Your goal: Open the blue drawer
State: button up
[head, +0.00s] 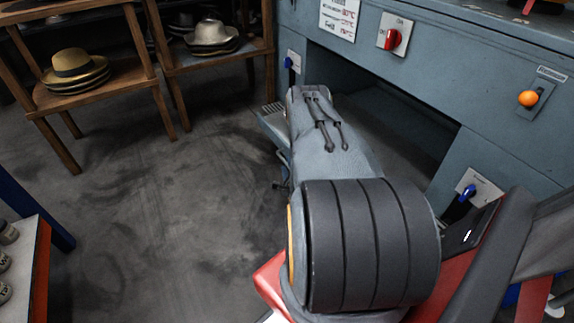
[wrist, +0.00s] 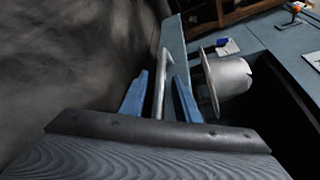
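The blue drawer's blue-grey front panel (wrist: 176,50) rises beside my gripper in the wrist view, with a metal bar handle (wrist: 162,75) along its near side. My gripper (wrist: 162,76) has its two blue fingers on either side of the handle, with a small gap to it on each side. In the head view my arm hides the gripper and most of the drawer. A pale blue piece that looks like the drawer (head: 272,126) shows left of my arm, by the machine's dark opening (head: 395,120).
A metal hat-shaped form (wrist: 232,77) sits behind the panel in the dark space. The blue machine (head: 455,75) carries a red knob (head: 392,39), an orange knob (head: 529,98) and blue switches. Wooden shelves (head: 120,95) with hats stand back left.

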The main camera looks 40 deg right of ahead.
jog(key=p+v, duration=0.1)
jog(key=v, duration=0.5)
jog(key=shift+s+p, duration=0.2)
jog(key=shift+p, duration=0.2)
jog(key=shift+w+r, duration=0.1)
jog(key=shift+r, duration=0.05)
